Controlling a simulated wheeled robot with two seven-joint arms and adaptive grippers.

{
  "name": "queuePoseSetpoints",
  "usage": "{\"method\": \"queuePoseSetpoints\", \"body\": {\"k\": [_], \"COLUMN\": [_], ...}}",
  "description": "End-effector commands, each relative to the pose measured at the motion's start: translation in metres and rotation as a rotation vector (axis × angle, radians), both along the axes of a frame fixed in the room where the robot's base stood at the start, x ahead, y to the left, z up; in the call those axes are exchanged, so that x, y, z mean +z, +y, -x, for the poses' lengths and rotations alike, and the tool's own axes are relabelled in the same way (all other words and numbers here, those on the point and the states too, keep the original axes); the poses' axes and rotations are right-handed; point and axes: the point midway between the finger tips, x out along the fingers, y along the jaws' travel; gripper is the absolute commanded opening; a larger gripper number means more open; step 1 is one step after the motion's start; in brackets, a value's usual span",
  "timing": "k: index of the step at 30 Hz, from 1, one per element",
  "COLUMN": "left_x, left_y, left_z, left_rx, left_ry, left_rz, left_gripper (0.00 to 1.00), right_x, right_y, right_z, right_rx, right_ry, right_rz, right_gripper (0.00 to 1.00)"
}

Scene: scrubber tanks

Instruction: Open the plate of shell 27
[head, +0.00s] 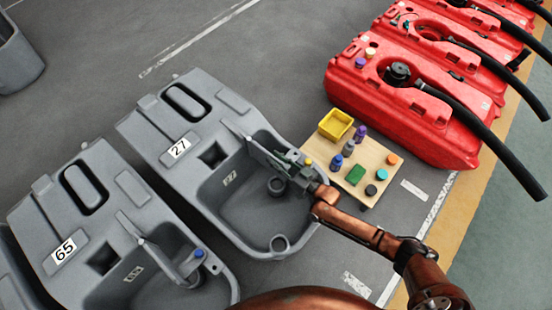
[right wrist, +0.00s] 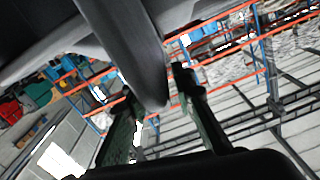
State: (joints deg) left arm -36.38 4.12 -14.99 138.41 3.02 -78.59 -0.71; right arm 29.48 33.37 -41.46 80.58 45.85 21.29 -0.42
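Shell 27 (head: 160,125) is a grey moulded shell with a white label "27" (head: 179,147), standing on the floor left of centre in the head view. Its plate (head: 247,139) is a grey strip over the basin, running toward my right gripper (head: 290,166), which covers its far end. In the right wrist view, my right gripper (right wrist: 160,100) has its two fingers apart, with a dark grey part (right wrist: 135,55) reaching down between the tips. I cannot tell whether the fingers touch it. My left gripper is not in view.
Shell 65 (head: 100,210) stands close on the left, with its own plate and a blue knob (head: 199,253). A small wooden table (head: 318,155) with a yellow bin (head: 335,124) and small bottles stands just right of the gripper. Red tanks (head: 415,115) with black hoses line the right.

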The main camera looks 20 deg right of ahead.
Motion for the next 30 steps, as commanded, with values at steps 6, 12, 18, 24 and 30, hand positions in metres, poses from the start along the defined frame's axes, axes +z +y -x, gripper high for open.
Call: {"method": "queuePoseSetpoints", "body": {"k": [6,12,18,24,30], "left_x": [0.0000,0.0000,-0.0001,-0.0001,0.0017], "left_y": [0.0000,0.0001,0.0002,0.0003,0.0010], "left_z": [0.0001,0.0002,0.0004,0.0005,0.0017], "left_rx": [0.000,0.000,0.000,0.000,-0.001], "left_ry": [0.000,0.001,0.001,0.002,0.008], "left_rz": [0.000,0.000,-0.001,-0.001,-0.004], "left_gripper": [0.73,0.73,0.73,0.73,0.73], "right_x": [-0.0002,-0.0003,-0.0004,-0.0005,-0.0004], "right_y": [0.0001,0.0001,0.0000,-0.0001,0.0012], "right_z": [0.0001,0.0002,0.0002,0.0003,-0.0042], "right_rx": [0.000,0.000,0.000,0.000,-0.016], "right_ry": [0.000,0.000,0.000,0.001,0.002], "right_rz": [0.000,0.000,0.000,-0.001,-0.002], "right_gripper": [0.07,0.00,0.00,0.00,0.00]}}
